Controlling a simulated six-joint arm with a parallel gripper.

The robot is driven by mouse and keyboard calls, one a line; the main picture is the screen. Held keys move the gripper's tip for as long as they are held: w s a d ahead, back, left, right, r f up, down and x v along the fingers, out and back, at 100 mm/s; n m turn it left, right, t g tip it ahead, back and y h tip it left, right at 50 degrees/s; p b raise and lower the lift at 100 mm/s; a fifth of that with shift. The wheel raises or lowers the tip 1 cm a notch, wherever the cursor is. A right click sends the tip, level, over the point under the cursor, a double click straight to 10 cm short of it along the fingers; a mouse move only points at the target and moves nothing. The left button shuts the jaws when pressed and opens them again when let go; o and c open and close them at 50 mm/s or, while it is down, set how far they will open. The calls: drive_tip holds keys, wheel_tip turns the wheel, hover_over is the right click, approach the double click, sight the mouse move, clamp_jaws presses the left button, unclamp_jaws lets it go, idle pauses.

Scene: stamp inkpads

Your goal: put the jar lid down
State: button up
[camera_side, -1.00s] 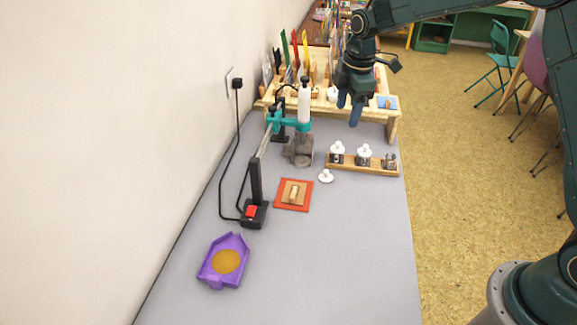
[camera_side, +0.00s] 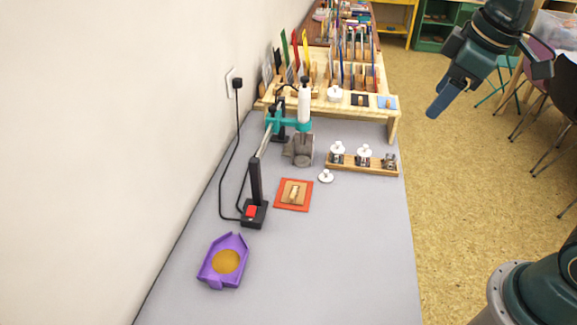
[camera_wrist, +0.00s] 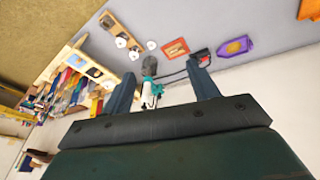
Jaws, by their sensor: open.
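A white knobbed jar lid (camera_side: 326,176) lies on the grey table, in front of the wooden jar rack (camera_side: 345,165); it also shows in the wrist view (camera_wrist: 151,45). Two jars in the rack have white knobbed lids, the left jar (camera_side: 337,154) and the middle jar (camera_side: 364,156). The right jar (camera_side: 389,162) has no white lid on it. My gripper (camera_side: 437,106) is raised to the right of the table in the side view, apart from the lid. In the wrist view its two fingers (camera_wrist: 163,84) are spread with nothing gripped between them.
A red pad with a wooden stamp (camera_side: 293,194), a purple tray (camera_side: 224,262) and a black stand with a teal clamp (camera_side: 288,122) occupy the table's left side. A wooden shelf (camera_side: 393,115) stands at the back. The front right tabletop is clear.

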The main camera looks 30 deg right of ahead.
drive_tip(key=s+f+m+t, duration=0.1)
drive_tip(key=s+m, duration=0.4)
drive_tip(key=s, duration=0.7)
drive_tip(key=shift+s+a+f+t, duration=0.15)
drive_tip(key=shift+s+f+t, duration=0.15)
drive_tip(key=shift+f, duration=0.35)
